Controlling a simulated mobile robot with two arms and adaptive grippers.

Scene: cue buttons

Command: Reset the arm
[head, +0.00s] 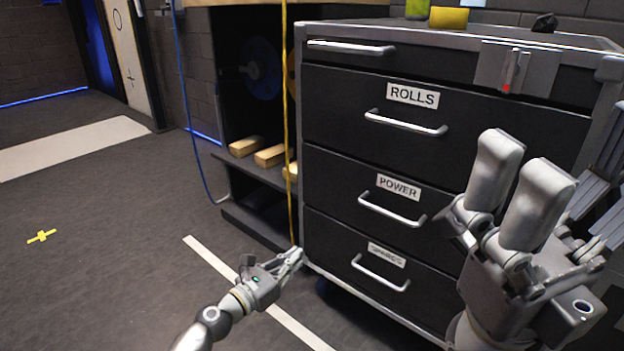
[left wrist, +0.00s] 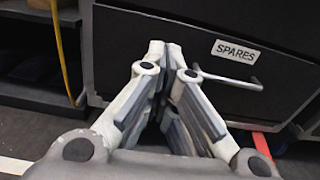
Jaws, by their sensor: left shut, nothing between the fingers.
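My left gripper (head: 297,253) reaches in low from the bottom left and is shut and empty. It is in front of the lower left corner of a dark drawer cabinet (head: 460,188). In the left wrist view its fingertips (left wrist: 172,48) meet, left of the handle of the SPARES drawer (left wrist: 190,70). I cannot tell from these views whether it touches the cabinet. My right gripper (head: 517,185) is large and close to the camera at the right, in front of the cabinet. The cabinet's labelled drawers look shut.
A grey plate with a red-lit switch (head: 513,72) is on the cabinet's upper right. A shelf with wooden blocks (head: 270,156) stands left of the cabinet. A yellow cord (head: 286,110) hangs between them.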

